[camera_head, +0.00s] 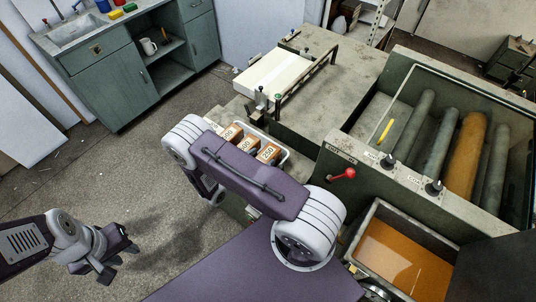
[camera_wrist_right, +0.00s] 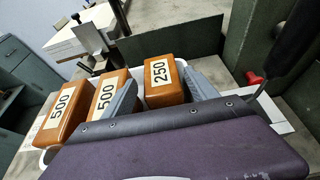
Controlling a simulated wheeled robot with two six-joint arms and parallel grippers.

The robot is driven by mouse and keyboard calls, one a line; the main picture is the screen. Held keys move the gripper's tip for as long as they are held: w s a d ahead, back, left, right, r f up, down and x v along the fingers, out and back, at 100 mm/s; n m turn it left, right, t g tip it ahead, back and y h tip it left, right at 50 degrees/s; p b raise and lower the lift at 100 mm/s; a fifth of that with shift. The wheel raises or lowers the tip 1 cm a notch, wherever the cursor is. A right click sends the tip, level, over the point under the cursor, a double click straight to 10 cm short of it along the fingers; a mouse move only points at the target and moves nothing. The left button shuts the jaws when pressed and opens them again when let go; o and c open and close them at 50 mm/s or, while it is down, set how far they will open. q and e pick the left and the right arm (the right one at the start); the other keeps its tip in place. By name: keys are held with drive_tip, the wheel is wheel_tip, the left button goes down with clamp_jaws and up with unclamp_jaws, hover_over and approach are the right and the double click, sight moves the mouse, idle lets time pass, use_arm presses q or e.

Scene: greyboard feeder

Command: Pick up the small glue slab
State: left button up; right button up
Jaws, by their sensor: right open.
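The small glue slab (camera_head: 268,152) is the orange-brown block labelled 250. It stands at the right end of a row with two larger blocks labelled 500, in a white tray (camera_head: 286,156). In the right wrist view the 250 slab (camera_wrist_right: 160,72) shows between the two grey fingers of my right gripper (camera_wrist_right: 162,92). The right gripper is open; I cannot tell whether either finger touches the slab. My left gripper (camera_head: 118,259) is open and empty over the floor at lower left.
The 500 block (camera_wrist_right: 106,97) stands close beside the right gripper's left finger, with another 500 block (camera_wrist_right: 64,115) further left. A machine with rollers (camera_head: 467,150) and a red-knobbed lever (camera_head: 344,174) stands right of the tray. An orange-filled trough (camera_head: 400,262) lies below it.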

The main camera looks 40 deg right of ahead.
sight(268, 158)
drive_tip(key=p+x, duration=0.1)
drive_tip(key=x, duration=0.3)
drive_tip(key=shift+d, duration=0.4)
drive_tip(key=shift+w+d+f, duration=0.15)
drive_tip(key=shift+d, duration=0.05)
drive_tip(key=shift+a, duration=0.15)
drive_tip(key=c, duration=1.5)
drive_tip(key=shift+o, duration=0.2)
wheel_tip(268, 158, up, 10)
